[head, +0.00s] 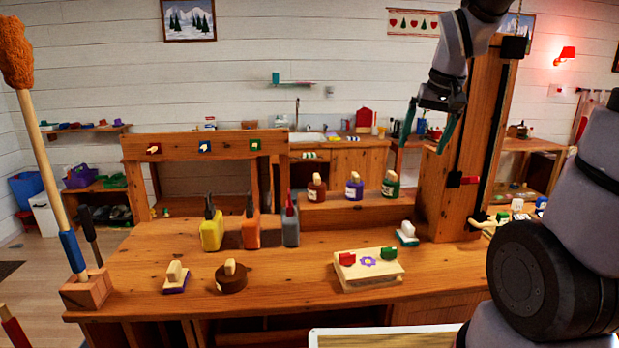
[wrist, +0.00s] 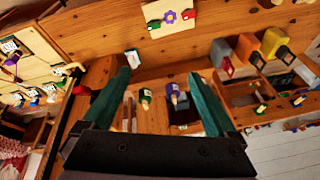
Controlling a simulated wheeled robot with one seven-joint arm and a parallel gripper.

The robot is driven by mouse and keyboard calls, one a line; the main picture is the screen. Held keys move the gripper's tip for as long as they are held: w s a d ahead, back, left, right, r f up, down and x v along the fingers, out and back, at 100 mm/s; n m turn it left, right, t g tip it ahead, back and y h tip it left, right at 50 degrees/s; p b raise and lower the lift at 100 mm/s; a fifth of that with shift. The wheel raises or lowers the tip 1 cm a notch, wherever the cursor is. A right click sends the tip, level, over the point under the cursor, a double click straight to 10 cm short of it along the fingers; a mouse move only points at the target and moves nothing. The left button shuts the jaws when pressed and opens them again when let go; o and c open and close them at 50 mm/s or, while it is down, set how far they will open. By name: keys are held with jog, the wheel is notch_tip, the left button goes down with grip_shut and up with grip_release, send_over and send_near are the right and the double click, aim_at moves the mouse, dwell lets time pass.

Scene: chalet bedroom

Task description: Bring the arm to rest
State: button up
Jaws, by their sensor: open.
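My gripper (head: 428,125) hangs in the air above the back right of the wooden workbench (head: 300,280), in front of the wooden post (head: 472,150). Its two green fingers are spread apart and point downward. In the wrist view my gripper (wrist: 165,105) also shows open, with nothing held between the fingers. The bench top lies below it, clear of the fingertips.
A light wooden block (head: 370,283) with red and green pieces lies on the bench front. Several bottles, including a yellow one (head: 211,230), stand behind. Small bottles (head: 354,187) stand on a raised shelf. A tall brush (head: 45,150) stands at left.

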jog(key=s+r+m+t, duration=0.1)
jog(key=s+r, duration=0.2)
jog(key=s, duration=0.3)
jog(key=s+r+m+t+y, duration=0.1)
jog(key=s+r+t, duration=0.1)
jog(key=s+r, duration=0.2)
jog(key=s, duration=0.3)
jog(key=shift+a+r, duration=0.25)
jog(key=shift+a, duration=0.1)
dwell(0.8)
